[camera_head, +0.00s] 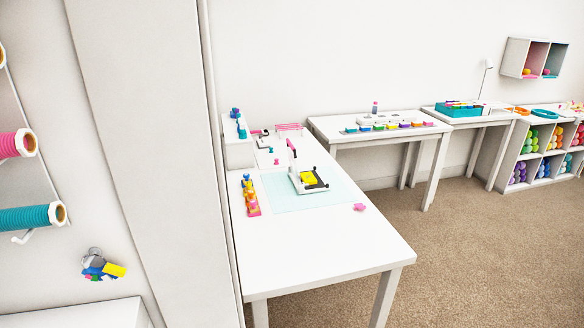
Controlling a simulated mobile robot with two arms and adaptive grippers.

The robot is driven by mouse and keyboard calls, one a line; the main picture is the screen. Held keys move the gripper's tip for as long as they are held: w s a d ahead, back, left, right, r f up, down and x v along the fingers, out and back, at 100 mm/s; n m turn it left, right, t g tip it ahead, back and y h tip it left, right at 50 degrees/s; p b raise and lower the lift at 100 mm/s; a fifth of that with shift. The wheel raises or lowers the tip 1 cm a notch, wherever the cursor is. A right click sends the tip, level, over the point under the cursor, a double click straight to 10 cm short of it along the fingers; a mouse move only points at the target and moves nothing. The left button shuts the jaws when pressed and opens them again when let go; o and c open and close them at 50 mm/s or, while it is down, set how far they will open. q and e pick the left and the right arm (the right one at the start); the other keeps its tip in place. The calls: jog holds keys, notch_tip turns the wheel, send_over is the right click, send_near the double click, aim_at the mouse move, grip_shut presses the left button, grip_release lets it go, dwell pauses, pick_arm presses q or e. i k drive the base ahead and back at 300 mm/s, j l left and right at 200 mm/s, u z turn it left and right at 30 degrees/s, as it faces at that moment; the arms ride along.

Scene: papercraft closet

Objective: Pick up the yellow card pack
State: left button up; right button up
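A small flat yellow piece (309,177) sits on a white and black device (316,187) with a raised arm, on the pale mint mat (290,202) of the near white table (305,247). It may be the yellow card pack, but it is too small to tell. Another yellow rectangular piece (115,270) shows at the lower left, among a small hanging bunch of blue and grey items. Neither of my grippers is in view.
A tray of colourful figures (251,196) and a pink star (359,207) are on the near table, whose front is bare. A white panel (150,150) stands at its left. More tables (375,133) and cubby shelves (531,143) stand beyond. Carpet (450,260) at right is clear.

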aim_at(308, 178)
jog(key=i+l+u, duration=0.3)
jog(key=l, duration=0.25)
jog(key=i+l+u, duration=0.15)
jog(key=l, duration=0.2)
jog(key=i+l+u, duration=0.15)
jog(key=i+l, duration=0.05)
jog(key=l, duration=0.1)
